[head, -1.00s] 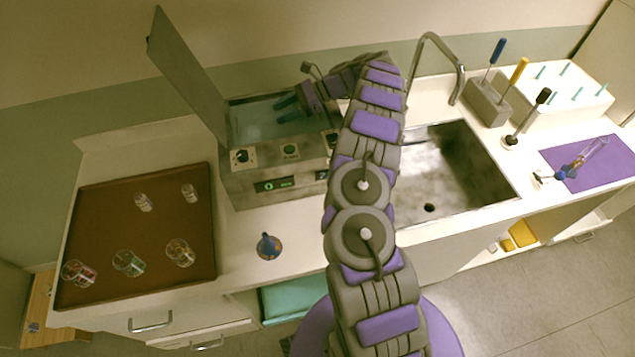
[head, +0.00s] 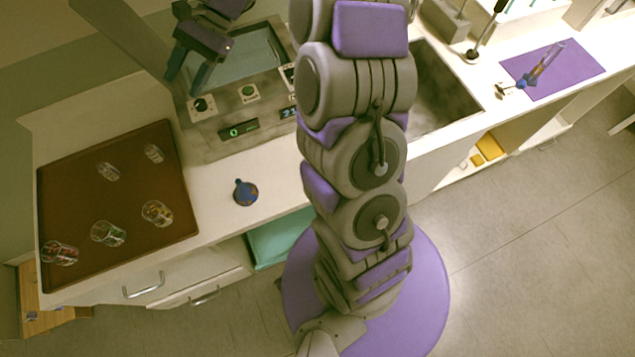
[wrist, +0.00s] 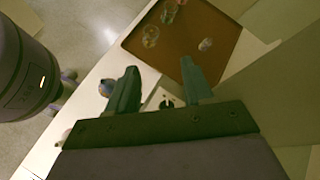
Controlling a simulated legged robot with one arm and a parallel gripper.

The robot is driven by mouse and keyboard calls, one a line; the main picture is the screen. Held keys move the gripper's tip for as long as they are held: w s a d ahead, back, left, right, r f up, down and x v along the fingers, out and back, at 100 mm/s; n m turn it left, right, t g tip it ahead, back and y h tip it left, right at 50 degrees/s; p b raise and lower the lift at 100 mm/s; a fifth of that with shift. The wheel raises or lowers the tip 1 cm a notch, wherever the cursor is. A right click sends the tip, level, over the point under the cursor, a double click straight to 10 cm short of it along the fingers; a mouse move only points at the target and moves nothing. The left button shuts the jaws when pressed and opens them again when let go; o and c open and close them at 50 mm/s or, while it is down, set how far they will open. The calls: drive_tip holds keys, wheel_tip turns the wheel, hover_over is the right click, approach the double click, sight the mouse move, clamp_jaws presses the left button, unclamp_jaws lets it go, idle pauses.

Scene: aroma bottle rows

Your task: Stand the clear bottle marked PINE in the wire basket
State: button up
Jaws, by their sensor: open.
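Several clear glass bottles stand on the brown tray (head: 70,215) at the left: a near row with bottles at the left (head: 60,253), middle (head: 108,233) and right (head: 157,213), and two smaller ones behind (head: 108,171) and (head: 153,153). Their markings are too small to read, so I cannot tell which is PINE. I cannot make out a wire basket. My gripper (head: 187,80) is open and empty, above the left side of the open bath machine (head: 240,70), beside its raised lid. In the wrist view my gripper (wrist: 158,74) has the tray (wrist: 165,52) beyond its fingers.
The machine's raised lid (head: 115,40) stands close left of my gripper. A small blue-topped flask (head: 245,192) sits on the counter between tray and sink (head: 440,95). A purple mat (head: 575,75) with a glass item lies far right.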

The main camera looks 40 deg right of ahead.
drive_tip(key=s+a+r+n+h, duration=0.15)
drive_tip(key=s+n+h, duration=0.4)
drive_tip(key=s, duration=1.15)
drive_tip(key=s+d+f+n+h, duration=0.1)
drive_tip(key=s+d, duration=0.3)
drive_tip(key=s, duration=0.4)
drive_tip(key=s+d+f+n+h, duration=0.2)
drive_tip(key=s+d+n+h, duration=0.1)
drive_tip(key=s, duration=0.6)
drive_tip(key=shift+s+d+n+h, duration=0.2)
drive_tip(key=shift+d+n+h, duration=0.15)
drive_tip(key=shift+d+n, duration=0.5)
drive_tip(key=shift+d+f, duration=0.1)
drive_tip(key=shift+d, duration=0.05)
drive_tip(key=shift+d+f+b, duration=0.1)
drive_tip(key=shift+f+b, duration=0.8)
drive_tip(key=shift+f, duration=0.05)
